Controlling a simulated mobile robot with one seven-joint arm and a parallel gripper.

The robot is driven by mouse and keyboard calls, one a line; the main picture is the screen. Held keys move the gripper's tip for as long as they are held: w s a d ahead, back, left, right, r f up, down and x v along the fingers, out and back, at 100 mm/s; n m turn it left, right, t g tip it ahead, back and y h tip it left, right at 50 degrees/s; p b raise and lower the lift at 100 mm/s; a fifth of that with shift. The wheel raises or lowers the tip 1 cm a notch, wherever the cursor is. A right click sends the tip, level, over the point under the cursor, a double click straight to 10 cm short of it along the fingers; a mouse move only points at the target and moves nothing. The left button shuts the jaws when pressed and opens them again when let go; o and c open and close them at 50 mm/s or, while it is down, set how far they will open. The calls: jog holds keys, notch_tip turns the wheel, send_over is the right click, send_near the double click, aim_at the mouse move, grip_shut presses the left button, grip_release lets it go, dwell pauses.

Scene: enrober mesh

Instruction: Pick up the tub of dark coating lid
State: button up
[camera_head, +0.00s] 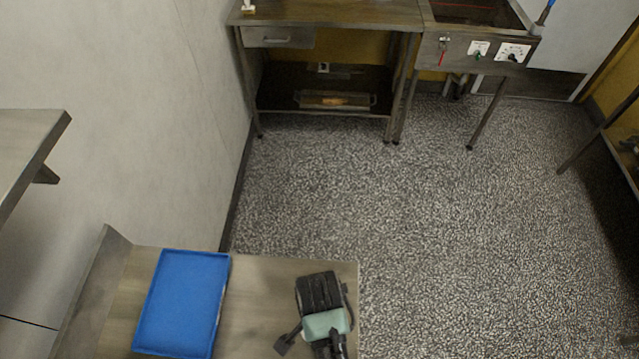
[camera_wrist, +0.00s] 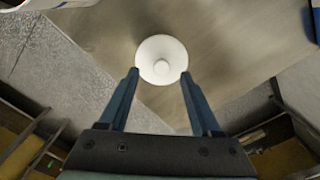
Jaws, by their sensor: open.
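A round white lid with a small knob (camera_wrist: 162,58) shows in the wrist view, on or above a grey-brown bench top. The tub itself cannot be made out under it. My gripper (camera_wrist: 159,72) is open, with its two blue fingers spread to the left and right of the lid's near part. Nothing is held. I cannot tell how far the fingertips are above the lid, or whether they touch it. In the head view, the black and green end of my arm (camera_head: 325,318) is over the bench's right part, and the lid does not show there.
A blue tray (camera_head: 183,303) lies on the near bench (camera_head: 262,290), left of my arm's end. A wall shelf (camera_head: 30,140) juts out at the left. A steel table (camera_head: 340,14) and a machine with knobs (camera_head: 480,50) stand at the back. The speckled floor between is clear.

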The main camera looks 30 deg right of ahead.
jog(key=shift+w+d+f, duration=0.15)
jog(key=shift+f, duration=1.65)
grip_shut()
